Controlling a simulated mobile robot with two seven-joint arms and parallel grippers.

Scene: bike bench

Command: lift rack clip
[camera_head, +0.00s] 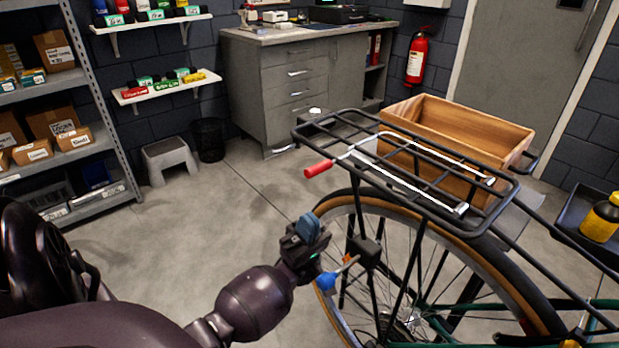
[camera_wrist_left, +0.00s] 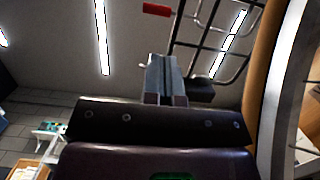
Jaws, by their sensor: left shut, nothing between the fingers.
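The rack clip (camera_head: 410,156) is a silver wire bar with a red end (camera_head: 318,169). It lies along the top of the black bike rack (camera_head: 301,137), with the red end sticking out past the rack's left edge. My left gripper (camera_head: 310,222) is below the red end, beside the rear wheel, and apart from the clip. Its fingers are shut and empty. In the left wrist view the shut fingertips (camera_wrist_left: 166,60) point toward the red end (camera_wrist_left: 157,9), with a gap between them. My right gripper is not in view.
The rear wheel (camera_head: 335,204) stands close to the right of my left gripper. A blue-ended rod (camera_head: 326,281) sticks out just below it. A wooden crate (camera_head: 462,120) stands behind the rack. A grey step stool (camera_head: 170,158) and open floor lie to the left.

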